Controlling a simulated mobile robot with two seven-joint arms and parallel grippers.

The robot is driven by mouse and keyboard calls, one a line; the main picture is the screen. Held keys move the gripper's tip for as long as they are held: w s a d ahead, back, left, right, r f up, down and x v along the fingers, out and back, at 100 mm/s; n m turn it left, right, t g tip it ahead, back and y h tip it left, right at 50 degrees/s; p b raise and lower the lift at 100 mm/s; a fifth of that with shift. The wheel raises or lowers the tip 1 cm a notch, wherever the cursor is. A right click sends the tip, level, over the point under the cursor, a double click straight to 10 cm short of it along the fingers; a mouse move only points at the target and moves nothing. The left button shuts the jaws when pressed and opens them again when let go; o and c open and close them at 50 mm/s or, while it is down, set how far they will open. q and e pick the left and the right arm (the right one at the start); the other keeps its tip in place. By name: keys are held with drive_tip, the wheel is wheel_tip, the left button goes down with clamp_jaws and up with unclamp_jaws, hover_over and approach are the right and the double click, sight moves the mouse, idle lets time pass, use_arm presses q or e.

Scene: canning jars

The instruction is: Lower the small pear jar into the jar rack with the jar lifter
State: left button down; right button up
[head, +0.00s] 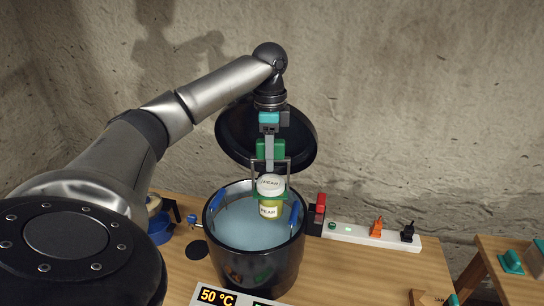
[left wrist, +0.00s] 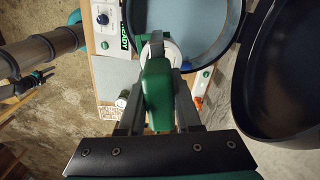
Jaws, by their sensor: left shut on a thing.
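My left gripper (head: 268,150) is shut on the green handle of the jar lifter (left wrist: 157,95). The lifter hangs upright below it, its green lower part around the small pear jar (head: 268,210). The jar has a white lid marked PEAR and a yellow label, and seems upright over the open black pot (head: 248,272). I cannot tell whether its base touches the pale blue water (head: 238,222). Blue pieces (head: 295,213) at the pot's inner sides may belong to the jar rack; the rest of the rack is not visible. My right gripper is not in view.
The round black lid (head: 300,135) stands behind the pot. A power strip (head: 350,234) with plugs lies to its right. A control panel showing 50 °C (head: 218,296) is in front. A second wooden table (head: 490,250) stands at far right.

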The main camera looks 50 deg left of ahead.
use_arm(q)
drive_tip(key=a, duration=0.9)
drive_tip(key=shift+a, duration=0.15)
idle(0.4)
drive_tip(key=shift+w, duration=1.25)
drive_tip(key=shift+f, duration=0.1)
wheel_tip(320, 180, down, 17)
drive_tip(key=b, duration=0.6)
idle(1.7)
drive_tip(key=shift+f, duration=0.55)
idle(1.4)
